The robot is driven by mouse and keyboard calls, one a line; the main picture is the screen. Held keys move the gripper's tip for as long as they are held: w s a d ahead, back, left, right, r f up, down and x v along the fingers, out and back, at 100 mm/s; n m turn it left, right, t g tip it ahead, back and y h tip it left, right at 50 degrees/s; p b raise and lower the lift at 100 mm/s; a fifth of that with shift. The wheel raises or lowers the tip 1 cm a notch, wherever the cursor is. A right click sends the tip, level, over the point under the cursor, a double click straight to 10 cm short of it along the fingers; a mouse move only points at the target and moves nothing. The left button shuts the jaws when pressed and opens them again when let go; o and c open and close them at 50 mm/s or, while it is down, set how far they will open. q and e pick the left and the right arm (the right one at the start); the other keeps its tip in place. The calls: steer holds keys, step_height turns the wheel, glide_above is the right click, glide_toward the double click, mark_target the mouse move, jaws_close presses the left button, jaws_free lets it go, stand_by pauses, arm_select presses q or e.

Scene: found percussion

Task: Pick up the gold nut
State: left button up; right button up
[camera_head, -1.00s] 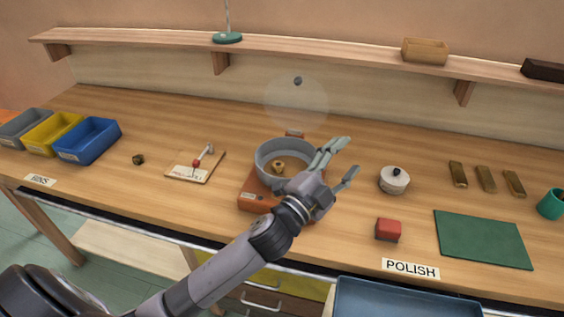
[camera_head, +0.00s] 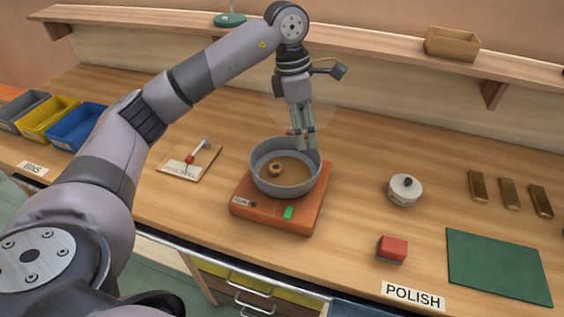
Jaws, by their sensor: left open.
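The gold nut (camera_head: 275,169) lies inside a round grey bowl (camera_head: 257,180), left of the middle of its brown floor. The bowl sits on an orange base (camera_head: 266,214) with a green button. My left gripper (camera_head: 305,143) points down over the back right part of the bowl. Its fingers are open and empty, and they are apart from the nut, to its right and behind it. My right gripper is not in view.
A red-topped block (camera_head: 392,248), a lidded white pot (camera_head: 404,190), gold bars (camera_head: 509,194) and a green mat (camera_head: 497,265) are to the right. A lever board (camera_head: 189,163) and blue bin (camera_head: 82,128) are left. A shelf (camera_head: 370,43) runs behind.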

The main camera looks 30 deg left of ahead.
arm_select(q)
steer(key=a+r+y, duration=0.2)
steer(key=a, duration=0.5)
steer(key=p, duration=0.3)
glide_above(279, 166)
steer(key=shift+n, duration=0.4)
step_height(279, 166, down, 10)
steer(key=shift+s+d+f, duration=0.1)
steer(key=shift+d+f, duration=0.05)
steer(key=shift+f, duration=0.1)
steer(key=shift+f+p, duration=0.35)
steer(key=shift+f, duration=0.2)
steer(key=shift+f+p, duration=0.3)
step_height(279, 166, down, 4)
steer(key=shift+r+p, duration=0.2)
steer(key=shift+p, duration=0.8)
steer(key=shift+f, duration=0.5)
steer(key=c, duration=1.2)
jaws_close()
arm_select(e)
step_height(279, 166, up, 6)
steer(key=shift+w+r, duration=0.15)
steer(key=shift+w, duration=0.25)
arm_select(q)
steer(key=shift+r, duration=0.1)
